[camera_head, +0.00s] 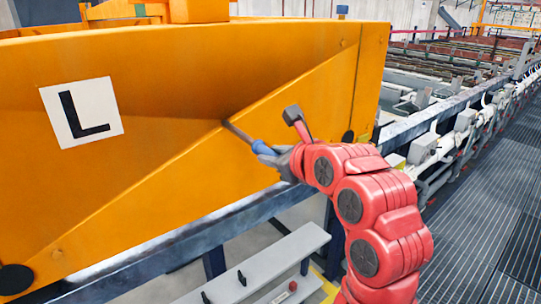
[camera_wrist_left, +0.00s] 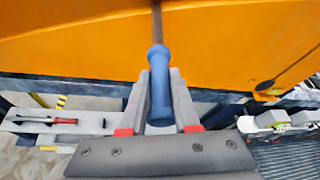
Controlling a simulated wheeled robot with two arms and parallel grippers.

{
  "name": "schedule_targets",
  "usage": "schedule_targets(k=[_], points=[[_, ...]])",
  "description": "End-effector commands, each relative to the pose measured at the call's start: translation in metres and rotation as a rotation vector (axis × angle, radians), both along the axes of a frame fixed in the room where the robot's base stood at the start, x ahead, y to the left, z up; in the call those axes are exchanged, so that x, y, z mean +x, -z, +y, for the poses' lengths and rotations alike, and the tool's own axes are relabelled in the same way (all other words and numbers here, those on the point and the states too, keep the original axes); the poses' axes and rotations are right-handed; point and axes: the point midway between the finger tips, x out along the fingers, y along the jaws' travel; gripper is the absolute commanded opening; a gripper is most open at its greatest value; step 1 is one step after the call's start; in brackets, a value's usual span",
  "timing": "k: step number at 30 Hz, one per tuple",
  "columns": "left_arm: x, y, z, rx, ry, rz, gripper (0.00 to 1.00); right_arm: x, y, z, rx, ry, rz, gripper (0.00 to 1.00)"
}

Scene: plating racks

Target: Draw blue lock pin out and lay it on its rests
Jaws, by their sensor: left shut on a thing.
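The blue lock pin has a blue handle (camera_head: 264,148) and a thin brown-grey shaft (camera_head: 238,132) that runs up to the orange panel (camera_head: 180,150). In the wrist view, the handle (camera_wrist_left: 160,85) lies between the two grey fingers and the shaft (camera_wrist_left: 157,22) points away toward the orange surface. My left gripper (camera_head: 282,160) is shut on the handle. The far end of the shaft meets a dark spot on the panel; I cannot tell how deep it sits. A light grey bench with small black pegs (camera_head: 258,262), perhaps the rests, stands below. My right gripper is not in view.
A red-handled rod (camera_wrist_left: 50,121) lies on the light ledge at left in the wrist view. A white plate marked L (camera_head: 81,111) is on the panel. A dark steel rail (camera_head: 190,238) runs below the panel. A grated walkway (camera_head: 490,190) is at right.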

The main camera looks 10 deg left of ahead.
Motion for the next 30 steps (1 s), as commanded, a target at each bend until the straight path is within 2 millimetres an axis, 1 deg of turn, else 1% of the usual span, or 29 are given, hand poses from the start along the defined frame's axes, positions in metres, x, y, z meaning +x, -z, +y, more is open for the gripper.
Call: schedule_targets(k=[12,13,17,18,27,30], points=[[0.0,-0.0013,0.0004,0.001,0.0,-0.002,0.0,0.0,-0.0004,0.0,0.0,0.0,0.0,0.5],[0.0001,-0.0012,0.0004,0.001,0.0,-0.002,0.33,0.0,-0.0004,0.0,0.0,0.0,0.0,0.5],[0.0,-0.0009,0.0004,0.0,0.0,-0.002,0.56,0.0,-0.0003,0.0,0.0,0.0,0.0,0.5],[0.0001,-0.0008,0.0004,0.0,-0.001,-0.001,0.64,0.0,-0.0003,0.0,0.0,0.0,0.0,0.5],[-0.0003,-0.0001,-0.0004,0.0,0.0,0.0,0.64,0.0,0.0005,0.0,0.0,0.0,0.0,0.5],[-0.004,-0.0012,-0.0048,0.001,0.002,0.0,0.64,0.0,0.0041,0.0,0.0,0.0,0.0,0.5]])
